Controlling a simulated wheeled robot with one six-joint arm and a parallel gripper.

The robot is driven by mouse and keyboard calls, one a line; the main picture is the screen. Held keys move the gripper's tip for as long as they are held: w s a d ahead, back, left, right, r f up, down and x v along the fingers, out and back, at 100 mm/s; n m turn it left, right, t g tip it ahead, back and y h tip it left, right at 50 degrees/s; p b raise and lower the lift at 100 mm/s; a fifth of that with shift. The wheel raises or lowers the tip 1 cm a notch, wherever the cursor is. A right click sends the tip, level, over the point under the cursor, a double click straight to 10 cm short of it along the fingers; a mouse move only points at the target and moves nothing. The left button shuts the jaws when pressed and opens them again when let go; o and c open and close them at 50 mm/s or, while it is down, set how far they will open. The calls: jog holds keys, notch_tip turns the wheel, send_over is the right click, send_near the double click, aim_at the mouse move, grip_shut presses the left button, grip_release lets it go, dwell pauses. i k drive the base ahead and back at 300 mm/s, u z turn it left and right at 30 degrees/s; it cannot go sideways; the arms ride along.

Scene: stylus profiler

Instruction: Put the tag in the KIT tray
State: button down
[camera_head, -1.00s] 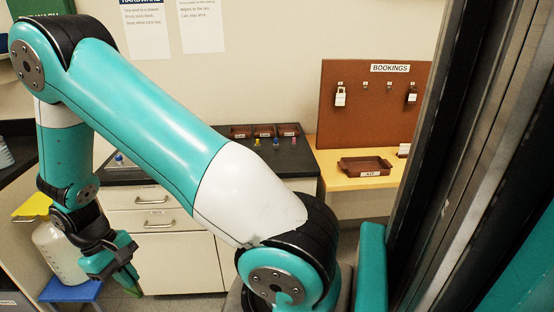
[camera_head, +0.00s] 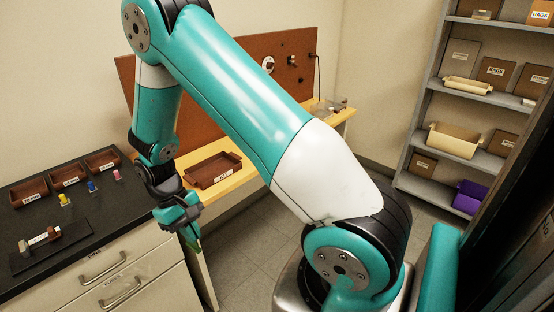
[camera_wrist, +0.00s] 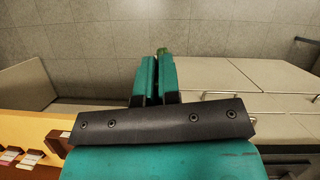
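The brown KIT tray (camera_head: 232,158) stands on the yellow bench top, just right of and behind my gripper in the head view. Its label faces the front. My gripper (camera_head: 190,232) points down in front of the benches, apart from the tray. In the wrist view my gripper's (camera_wrist: 157,70) teal fingers are nearly closed with a narrow gap. A small green piece, seemingly the tag (camera_wrist: 163,50), shows at their tips. It also shows as a green sliver (camera_head: 193,244) under the fingers in the head view. Most of it is hidden by the fingers.
A dark counter (camera_head: 20,285) at left holds several brown bins (camera_head: 67,178), small coloured items and a black mat (camera_head: 75,240). A brown board (camera_head: 250,55) stands behind the yellow bench (camera_head: 240,180). Grey shelves (camera_head: 415,145) stand at right. Open floor lies between.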

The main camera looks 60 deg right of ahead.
aim_at(216, 171)
jog(key=z, duration=0.65)
jog(key=i, duration=0.3)
jog(key=z, duration=0.05)
